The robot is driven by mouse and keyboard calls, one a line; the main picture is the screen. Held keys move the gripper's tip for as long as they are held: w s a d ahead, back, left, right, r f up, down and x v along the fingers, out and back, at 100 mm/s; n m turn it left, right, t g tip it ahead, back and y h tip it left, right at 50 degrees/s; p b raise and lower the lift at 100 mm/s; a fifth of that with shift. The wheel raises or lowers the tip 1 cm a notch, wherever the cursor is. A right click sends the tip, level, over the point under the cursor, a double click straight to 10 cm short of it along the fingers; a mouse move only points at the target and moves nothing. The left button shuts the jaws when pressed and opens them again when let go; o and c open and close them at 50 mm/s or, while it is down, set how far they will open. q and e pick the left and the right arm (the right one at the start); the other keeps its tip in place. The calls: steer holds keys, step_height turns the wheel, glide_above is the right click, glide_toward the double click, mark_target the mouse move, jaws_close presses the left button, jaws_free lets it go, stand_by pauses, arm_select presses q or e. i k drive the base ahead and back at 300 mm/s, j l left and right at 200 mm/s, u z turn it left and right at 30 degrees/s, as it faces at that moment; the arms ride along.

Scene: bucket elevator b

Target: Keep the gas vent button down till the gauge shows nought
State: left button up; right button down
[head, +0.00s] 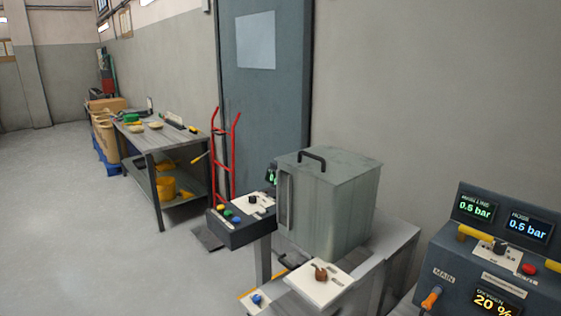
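A dark control console (455,272) stands at the right edge. Its upper left display (475,207) reads 0.5 bar in green; its label looks like main line. The hose display (527,227) reads 0.5 bar in blue. The oxygen display (494,301) reads 20 %. A red button (529,268) sits on the console beside a white plate with a black knob (500,247). A blue button (257,299) sits on a pale plate at the bottom centre. I cannot read which button is the gas vent. Neither of my grippers shows.
A grey metal box (335,205) with a black handle stands on a bench. A small button box (240,222) is left of it. A red hand truck (224,160) leans by the grey door (250,110). A workbench (155,135) stands further back. The left floor is open.

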mark_target(528, 268)
steer(key=z, duration=1.6)
